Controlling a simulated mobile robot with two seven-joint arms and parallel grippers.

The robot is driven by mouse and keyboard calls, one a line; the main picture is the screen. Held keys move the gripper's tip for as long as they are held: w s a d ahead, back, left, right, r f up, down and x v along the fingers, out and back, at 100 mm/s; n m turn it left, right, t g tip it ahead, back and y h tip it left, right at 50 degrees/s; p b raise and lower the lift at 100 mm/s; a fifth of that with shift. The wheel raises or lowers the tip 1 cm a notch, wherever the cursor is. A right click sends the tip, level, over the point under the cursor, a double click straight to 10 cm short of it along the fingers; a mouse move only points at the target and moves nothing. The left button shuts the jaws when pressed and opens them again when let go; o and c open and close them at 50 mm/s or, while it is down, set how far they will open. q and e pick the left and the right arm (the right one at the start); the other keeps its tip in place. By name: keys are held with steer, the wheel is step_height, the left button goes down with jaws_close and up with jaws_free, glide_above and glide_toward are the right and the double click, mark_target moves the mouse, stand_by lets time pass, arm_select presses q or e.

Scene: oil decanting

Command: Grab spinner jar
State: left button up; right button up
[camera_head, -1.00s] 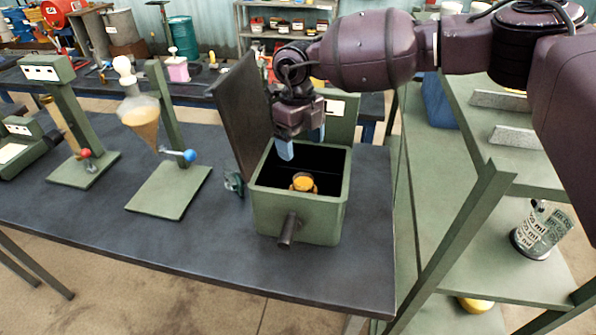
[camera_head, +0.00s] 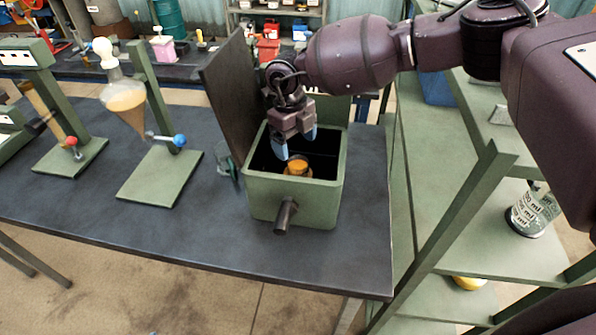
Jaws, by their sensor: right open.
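The spinner is a green open-topped box (camera_head: 262,201) on the dark table, with its dark lid (camera_head: 228,98) raised at the back left. Inside it stands a jar (camera_head: 297,168) with orange-yellow content; its lower part is hidden in the dark interior. My right gripper (camera_head: 295,146) points down into the box mouth, with its blue fingertips apart. The fingers are just above the jar, and I cannot tell whether they touch it. My left gripper is not in view.
Left of the box, a separating funnel (camera_head: 125,100) with amber liquid hangs on a green stand (camera_head: 160,190). A small clear glass item (camera_head: 227,166) is beside the box. A green shelf (camera_head: 450,220) with a marked beaker (camera_head: 533,210) stands at the right.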

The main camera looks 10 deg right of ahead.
mark_target(298, 165)
steer(key=f+b, duration=0.1)
steer(key=f, duration=0.1)
steer(key=f+b, duration=0.1)
steer(key=f, duration=0.2)
steer(key=f+b, duration=0.1)
steer(key=f, duration=0.1)
steer(key=shift+s+d+f, duration=0.2)
steer(key=shift+s+d, duration=0.05)
steer(key=shift+s, duration=0.1)
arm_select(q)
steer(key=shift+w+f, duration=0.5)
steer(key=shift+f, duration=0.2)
arm_select(e)
steer(key=shift+c, duration=0.4)
steer(key=shift+r, duration=0.1)
steer(key=c, duration=1)
